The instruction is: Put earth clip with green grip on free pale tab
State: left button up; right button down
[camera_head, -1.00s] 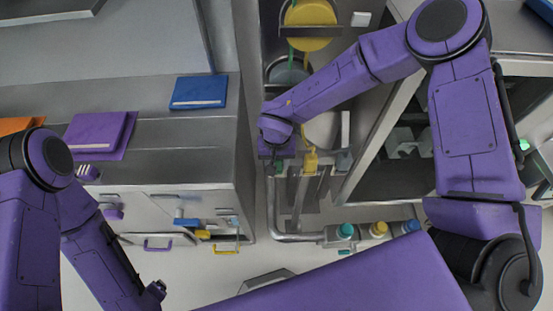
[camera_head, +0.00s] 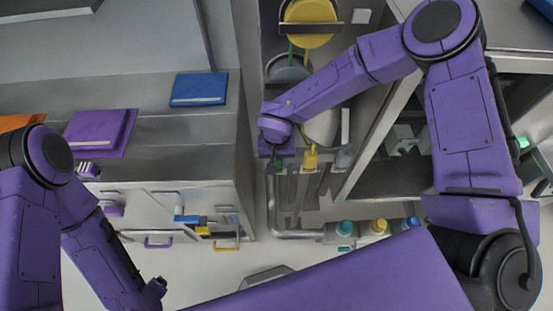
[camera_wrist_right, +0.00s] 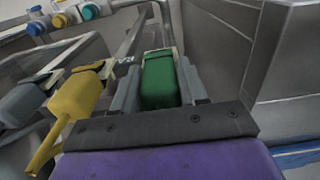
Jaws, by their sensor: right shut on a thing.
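My right gripper (camera_head: 277,162) points down in the narrow gap right of the left cabinet. It is shut on the green grip (camera_wrist_right: 160,82) of a clip, held between its two grey fingers in the right wrist view. The green grip shows only as a small patch in the head view (camera_head: 278,167). A yellow grip (camera_wrist_right: 78,95) and a grey grip (camera_wrist_right: 22,103) stand beside it; the yellow one also shows in the head view (camera_head: 310,157). I cannot make out the free pale tab for certain.
Pipes (camera_head: 292,234) run below the right gripper.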

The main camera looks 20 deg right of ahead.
jog(key=shift+f, duration=0.1)
jog(key=c, duration=0.5)
grip_release()
notch_tip(320, 180, up, 11)
jog(key=shift+f+b, duration=0.2)
jog(key=shift+b, duration=0.6)
